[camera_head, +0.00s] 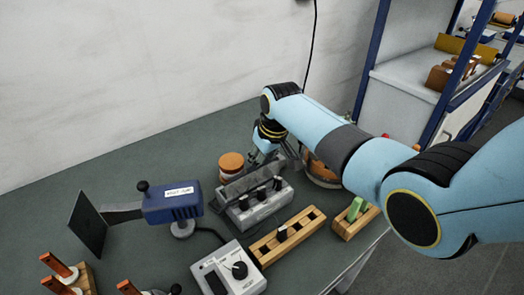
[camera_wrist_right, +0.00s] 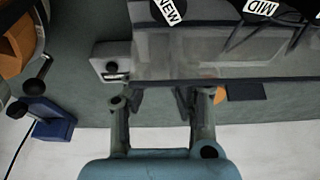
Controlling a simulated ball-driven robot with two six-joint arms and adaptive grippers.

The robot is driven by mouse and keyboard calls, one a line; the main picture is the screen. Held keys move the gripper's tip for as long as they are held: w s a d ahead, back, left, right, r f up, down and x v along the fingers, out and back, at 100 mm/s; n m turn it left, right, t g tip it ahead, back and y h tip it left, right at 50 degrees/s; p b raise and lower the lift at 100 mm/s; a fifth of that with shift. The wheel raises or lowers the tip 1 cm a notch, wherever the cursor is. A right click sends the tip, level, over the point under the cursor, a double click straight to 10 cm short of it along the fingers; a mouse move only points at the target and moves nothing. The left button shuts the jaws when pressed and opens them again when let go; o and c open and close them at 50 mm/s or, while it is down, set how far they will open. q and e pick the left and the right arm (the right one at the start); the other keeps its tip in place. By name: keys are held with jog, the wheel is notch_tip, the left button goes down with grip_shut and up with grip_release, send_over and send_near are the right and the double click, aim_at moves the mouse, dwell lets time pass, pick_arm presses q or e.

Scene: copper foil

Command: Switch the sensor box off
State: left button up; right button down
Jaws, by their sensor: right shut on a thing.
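My right gripper (camera_head: 264,152) reaches down at the back of the long grey translucent tray (camera_head: 232,184). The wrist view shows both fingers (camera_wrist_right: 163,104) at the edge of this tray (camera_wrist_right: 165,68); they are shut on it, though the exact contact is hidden. A small grey box with a black switch (camera_wrist_right: 112,62) sits beside the tray's left end in the wrist view, apart from the fingers; it may be the sensor box. The switch's position cannot be made out. My left gripper is not in view.
A grey unit with a knob (camera_head: 246,284), a wooden rack (camera_head: 268,252), a blue device (camera_head: 172,207) and an orange-lidded jar (camera_head: 231,162) stand nearby. Bare table lies at the back left.

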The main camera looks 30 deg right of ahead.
jog(key=c, duration=1.2)
grip_release()
jog(key=v, duration=1.2)
